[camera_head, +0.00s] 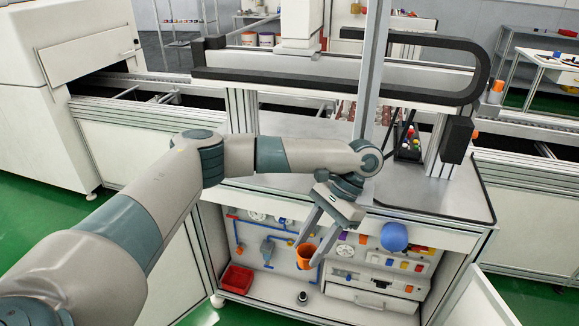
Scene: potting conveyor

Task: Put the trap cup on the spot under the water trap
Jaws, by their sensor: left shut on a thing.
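My left gripper (308,250) reaches down in front of the open cabinet under the conveyor. It is shut on an orange cup (305,259), the trap cup, held between its fingertips above the cabinet floor. A blue fitting on blue piping (267,249), which looks like the water trap, is on the cabinet's back panel, left of the cup. The spot under it is too small to make out. My right gripper is out of view.
A red bin (237,279) stands at the cabinet's lower left. A small dark round object (303,298) is on the cabinet floor (275,291). A blue rounded object (394,236) is right of my gripper. An open white door (482,303) stands at the right.

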